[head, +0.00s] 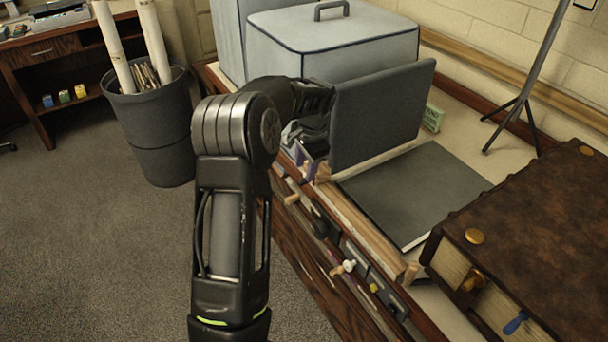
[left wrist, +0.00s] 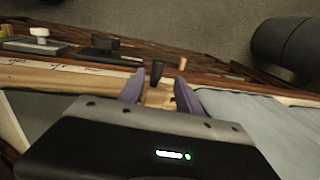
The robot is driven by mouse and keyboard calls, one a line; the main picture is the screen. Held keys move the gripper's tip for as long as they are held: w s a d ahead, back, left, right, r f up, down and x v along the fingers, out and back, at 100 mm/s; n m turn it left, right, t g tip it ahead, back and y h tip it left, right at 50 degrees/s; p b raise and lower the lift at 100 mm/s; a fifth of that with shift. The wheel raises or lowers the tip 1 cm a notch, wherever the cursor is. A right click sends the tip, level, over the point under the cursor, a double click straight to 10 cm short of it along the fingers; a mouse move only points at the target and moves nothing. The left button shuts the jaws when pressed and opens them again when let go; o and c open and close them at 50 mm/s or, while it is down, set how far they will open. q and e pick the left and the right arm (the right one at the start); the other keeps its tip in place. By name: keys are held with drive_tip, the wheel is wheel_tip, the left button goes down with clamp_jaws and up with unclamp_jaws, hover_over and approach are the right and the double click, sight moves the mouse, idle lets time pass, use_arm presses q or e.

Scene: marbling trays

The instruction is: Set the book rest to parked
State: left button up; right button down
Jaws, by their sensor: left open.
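The book rest shows in the head view as an upright dark grey panel (head: 380,118) behind a pale wooden rail (head: 365,235) along the bench's front edge. A small wooden block (head: 323,172) sits at the rail's far end, by the panel's lower left corner. My left gripper (head: 312,156) is at that block, partly hidden by my own arm. In the left wrist view my left gripper (left wrist: 157,82) has its purple fingers apart, with the wooden block (left wrist: 157,97) between them. Whether they touch it I cannot tell. White marked labels (left wrist: 62,69) lie along the rail. My right gripper is out of view.
A dark flat book or board (head: 415,190) lies behind the rail. A large brown book-like box (head: 535,225) stands at the right. A grey-blue case (head: 335,45) is behind the panel. Pegs and small fittings (head: 345,267) stick out from the bench front. A dark bin (head: 150,125) stands left.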

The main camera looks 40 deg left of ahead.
use_arm(q)
drive_tip(key=r, duration=0.3)
drive_tip(key=shift+s+d+r, duration=0.15)
drive_tip(key=shift+d+r, duration=0.15)
drive_tip(key=shift+d, duration=0.05)
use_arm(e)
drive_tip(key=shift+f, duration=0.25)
use_arm(q)
drive_tip(key=shift+s, duration=0.1)
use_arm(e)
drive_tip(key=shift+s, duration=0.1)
